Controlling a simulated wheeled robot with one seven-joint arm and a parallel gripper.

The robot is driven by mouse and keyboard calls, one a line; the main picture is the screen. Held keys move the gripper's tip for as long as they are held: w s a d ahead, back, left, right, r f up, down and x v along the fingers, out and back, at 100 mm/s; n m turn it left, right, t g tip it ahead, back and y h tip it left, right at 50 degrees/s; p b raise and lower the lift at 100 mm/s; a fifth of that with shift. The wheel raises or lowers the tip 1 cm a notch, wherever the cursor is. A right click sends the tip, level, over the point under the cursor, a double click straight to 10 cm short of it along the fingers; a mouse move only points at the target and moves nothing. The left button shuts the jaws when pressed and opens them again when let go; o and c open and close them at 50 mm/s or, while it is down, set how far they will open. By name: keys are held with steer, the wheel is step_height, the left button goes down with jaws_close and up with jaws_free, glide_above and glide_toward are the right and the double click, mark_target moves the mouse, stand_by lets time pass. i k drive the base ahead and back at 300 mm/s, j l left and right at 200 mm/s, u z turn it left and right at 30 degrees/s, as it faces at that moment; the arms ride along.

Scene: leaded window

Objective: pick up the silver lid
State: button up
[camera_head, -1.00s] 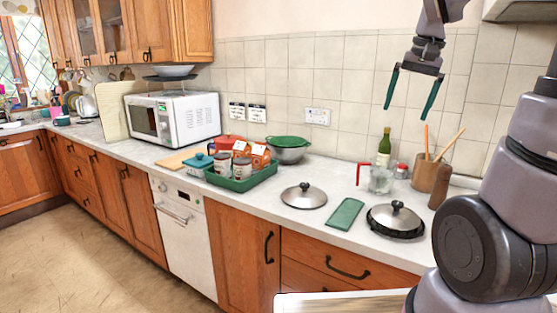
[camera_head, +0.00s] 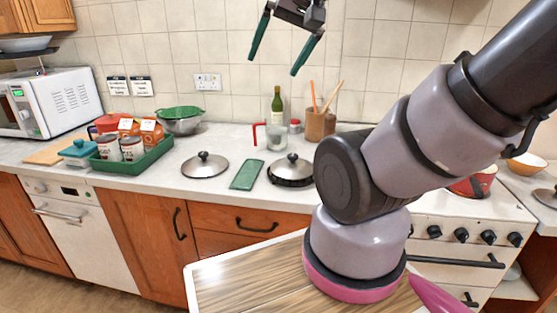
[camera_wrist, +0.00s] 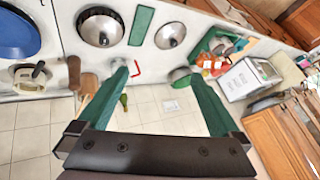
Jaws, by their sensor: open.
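Two silver domed lids with dark knobs are on the worktop. One silver lid (camera_head: 205,166) lies at left, with nothing dark under it; it also shows in the wrist view (camera_wrist: 171,36). The other silver lid (camera_head: 291,167) sits on a dark, pan-like rim to the right; it also shows in the wrist view (camera_wrist: 100,27). My gripper (camera_head: 273,65) is open and empty, high above the worktop in front of the tiled wall. Its green fingers (camera_wrist: 160,72) are spread in the wrist view, apart from both lids.
A green flat pad (camera_head: 248,174) lies between the lids. Behind them stand a bottle (camera_head: 277,105), a clear jug (camera_head: 277,137) and a utensil pot (camera_head: 320,125). A green tray (camera_head: 133,162) with cans and cartons is at left. A stove (camera_head: 470,215) is at right.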

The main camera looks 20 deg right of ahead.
mark_target(291, 167)
steer(key=z, duration=2.1)
steer(key=u, duration=1.5)
steer(key=j+z, duration=0.25)
steer(key=j, duration=0.25)
steer(key=j+z, duration=0.3)
steer(key=j, duration=0.25)
